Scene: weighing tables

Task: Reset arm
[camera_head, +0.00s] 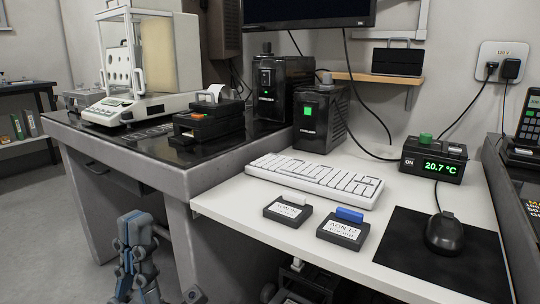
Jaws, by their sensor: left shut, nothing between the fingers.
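My left gripper (135,222) is at the bottom left of the head view, in front of the weighing table and below its top. Its grey fingers with blue parts point up in the picture. They are together with nothing between them. It appears apart from the furniture. My right gripper does not show.
A dark-topped table (72,124) carries a balance (128,112) and a small printer (206,120). The white desk (258,205) holds a keyboard (316,180), two small labelled boxes (287,212) (343,232), a thermometer display (433,160) and a mouse (446,234). Floor at left is clear.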

